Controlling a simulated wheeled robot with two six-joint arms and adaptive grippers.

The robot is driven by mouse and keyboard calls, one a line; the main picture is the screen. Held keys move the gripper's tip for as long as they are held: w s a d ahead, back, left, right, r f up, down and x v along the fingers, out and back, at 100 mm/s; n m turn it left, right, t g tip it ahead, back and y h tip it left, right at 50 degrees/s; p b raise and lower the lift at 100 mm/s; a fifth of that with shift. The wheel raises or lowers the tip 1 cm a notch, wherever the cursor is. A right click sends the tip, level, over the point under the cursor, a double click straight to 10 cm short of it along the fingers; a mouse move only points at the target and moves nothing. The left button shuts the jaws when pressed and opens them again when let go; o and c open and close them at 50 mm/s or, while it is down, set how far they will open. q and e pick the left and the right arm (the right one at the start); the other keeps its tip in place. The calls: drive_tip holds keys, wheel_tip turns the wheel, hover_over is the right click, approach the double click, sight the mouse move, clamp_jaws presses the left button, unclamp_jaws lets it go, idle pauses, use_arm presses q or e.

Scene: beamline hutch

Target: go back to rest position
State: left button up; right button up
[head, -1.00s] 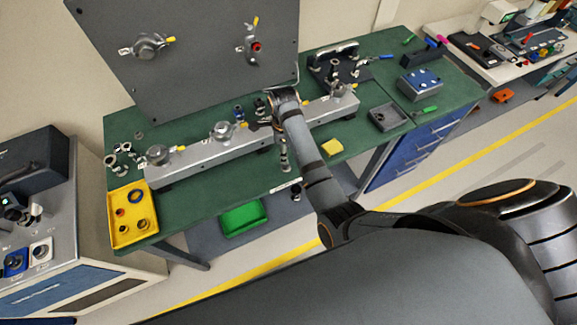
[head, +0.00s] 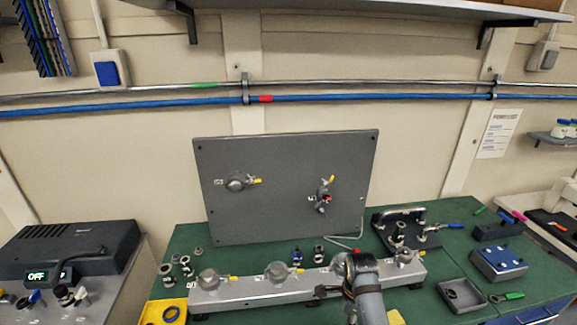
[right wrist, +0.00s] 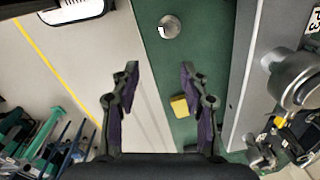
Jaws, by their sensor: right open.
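My right arm comes up from the bottom of the head view, and its gripper (head: 328,291) is at the front of the long grey manifold (head: 245,294), small and partly hidden by my wrist. In the right wrist view the two fingers of my right gripper (right wrist: 159,76) stand wide apart with nothing between them. They are over the edge of the green bench (right wrist: 205,60), left of the manifold (right wrist: 243,70). My left gripper is in neither current view.
A yellow block (right wrist: 179,107) lies on the bench close to the right finger. A grey panel (head: 280,205) with two valves stands behind the manifold. A dark tray (head: 462,297) and a blue-topped box (head: 498,263) are at right. Bare floor (right wrist: 80,60) lies left of the bench.

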drive_tip(key=s+d+r+n+t, duration=0.2)
drive_tip(key=s+d+n, duration=0.1)
drive_tip(key=s+n, duration=0.65)
drive_tip(key=s+d+r+n+t, duration=0.1)
drive_tip(key=s+d+n, duration=0.2)
drive_tip(key=s+n, duration=0.7)
wheel_tip(320, 180, down, 35)
drive_tip(key=s+d+g+b, duration=0.1)
drive_tip(key=s+d+b, duration=0.15)
drive_tip(key=b, duration=0.55)
drive_tip(key=s+d+f+g+b, duration=0.1)
drive_tip(key=s+f+b, duration=0.4)
drive_tip(key=s+f, duration=1.2)
wheel_tip(320, 180, down, 4)
drive_tip(key=shift+s+r+h, duration=0.15)
drive_tip(key=shift+h, duration=0.15)
